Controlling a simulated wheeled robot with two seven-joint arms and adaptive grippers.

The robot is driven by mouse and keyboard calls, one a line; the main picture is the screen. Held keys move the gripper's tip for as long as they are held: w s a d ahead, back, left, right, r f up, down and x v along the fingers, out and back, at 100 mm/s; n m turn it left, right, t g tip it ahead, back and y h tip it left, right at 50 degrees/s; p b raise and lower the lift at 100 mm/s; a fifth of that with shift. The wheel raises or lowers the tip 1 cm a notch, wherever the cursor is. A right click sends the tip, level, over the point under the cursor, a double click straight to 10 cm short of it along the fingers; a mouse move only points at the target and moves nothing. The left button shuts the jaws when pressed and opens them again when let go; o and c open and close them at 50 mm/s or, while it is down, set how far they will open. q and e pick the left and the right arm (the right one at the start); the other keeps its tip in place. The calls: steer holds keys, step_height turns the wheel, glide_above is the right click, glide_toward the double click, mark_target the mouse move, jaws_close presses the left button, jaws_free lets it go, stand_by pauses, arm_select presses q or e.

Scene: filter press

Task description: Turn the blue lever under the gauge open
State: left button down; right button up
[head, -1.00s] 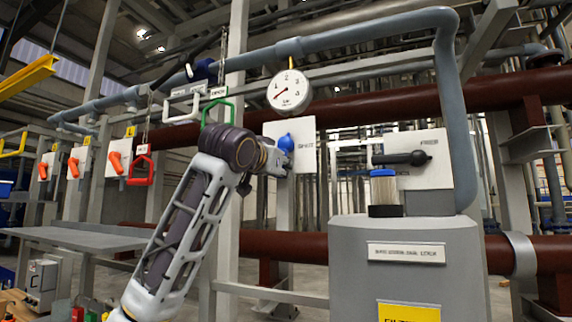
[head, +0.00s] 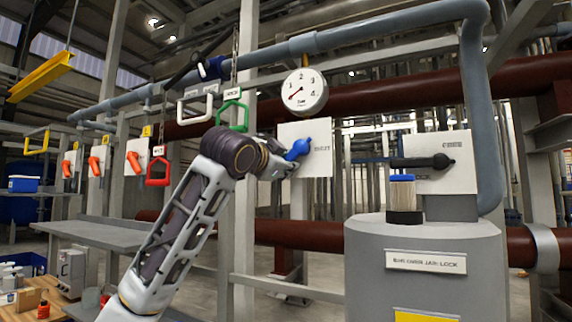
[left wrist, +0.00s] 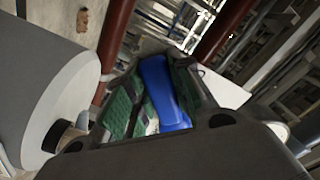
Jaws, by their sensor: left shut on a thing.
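The blue lever (head: 300,149) is on a white plate (head: 320,165) below the round white gauge (head: 305,92) in the head view. Its rounded hub is at the upper right and its handle slants down to the left. My left gripper (head: 287,163) comes from the lower left and is shut on the handle. In the left wrist view the blue lever (left wrist: 162,90) lies between the green-padded fingers. The fingers hide part of the handle. My right gripper is not in view.
A black lever (head: 425,162) on another white plate stands to the right, above a grey cylindrical housing (head: 425,240). Green (head: 233,112) and white (head: 196,108) handles hang left of the gauge, near my arm. A grey bench (head: 125,232) is at the left.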

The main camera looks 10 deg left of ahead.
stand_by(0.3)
arm_select(q)
steer(key=c, duration=1.2)
jaws_free()
steer(key=shift+c, duration=0.2)
steer(key=v, duration=1.2)
